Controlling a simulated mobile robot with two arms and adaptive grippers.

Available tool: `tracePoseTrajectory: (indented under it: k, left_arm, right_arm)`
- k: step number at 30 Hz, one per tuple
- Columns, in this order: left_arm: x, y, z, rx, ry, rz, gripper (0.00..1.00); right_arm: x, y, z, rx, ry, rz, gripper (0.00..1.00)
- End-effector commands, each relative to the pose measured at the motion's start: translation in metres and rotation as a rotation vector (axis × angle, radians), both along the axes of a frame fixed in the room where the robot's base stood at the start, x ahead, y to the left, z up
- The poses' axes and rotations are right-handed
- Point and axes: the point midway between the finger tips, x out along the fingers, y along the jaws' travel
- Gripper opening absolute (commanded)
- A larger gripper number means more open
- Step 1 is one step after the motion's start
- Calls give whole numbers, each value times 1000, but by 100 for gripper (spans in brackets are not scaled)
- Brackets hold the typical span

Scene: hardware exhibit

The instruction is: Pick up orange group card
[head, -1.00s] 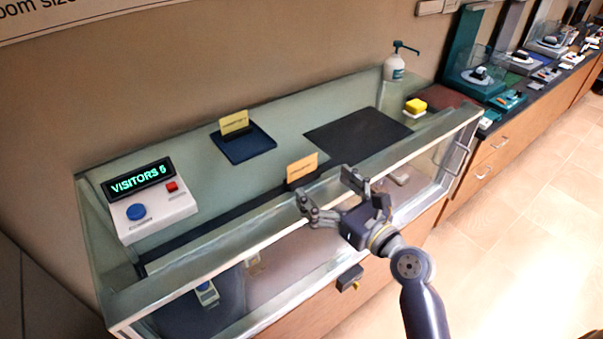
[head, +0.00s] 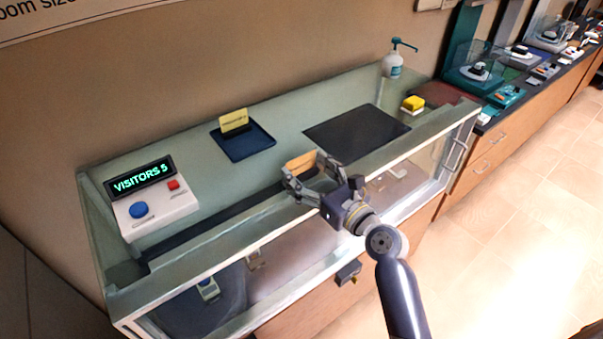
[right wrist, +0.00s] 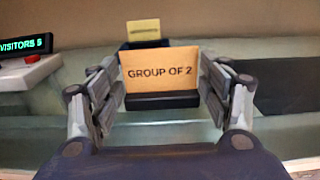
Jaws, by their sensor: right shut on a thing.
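The orange group card (head: 299,163) stands upright near the front edge of the glass case's top. In the right wrist view the card (right wrist: 160,70) reads "GROUP OF 2" and rises from a dark holder (right wrist: 162,101). My right gripper (head: 306,167) reaches in from the front right. Its fingers sit at the card's two side edges and are shut on it. The card still appears to stand in its holder. My left gripper is not in view.
A yellow card (head: 234,120) stands on a dark blue tray (head: 262,141) behind. A visitor counter (head: 165,210) showing 5 is at left. A dark mat (head: 355,133), yellow block (head: 413,103) and pump bottle (head: 392,69) are at right. The case's front rail (head: 215,272) runs below the gripper.

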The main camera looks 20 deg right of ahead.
Motion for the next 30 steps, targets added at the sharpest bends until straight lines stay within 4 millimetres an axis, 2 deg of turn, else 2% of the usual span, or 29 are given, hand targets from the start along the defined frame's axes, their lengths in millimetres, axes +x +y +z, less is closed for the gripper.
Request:
tracePoseTrajectory:
  k: [11, 23, 24, 30]
  left_arm:
    - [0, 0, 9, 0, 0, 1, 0]
    - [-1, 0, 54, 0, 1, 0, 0]
    - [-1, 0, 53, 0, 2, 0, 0]
    - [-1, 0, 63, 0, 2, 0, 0]
  right_arm:
    - [0, 0, 7, 1, 1, 0, 49]
    - [-1, 0, 43, 2, 2, 1, 49]
    - [-13, 1, 38, 0, 5, 1, 49]
    - [-62, 6, 41, 0, 6, 2, 49]
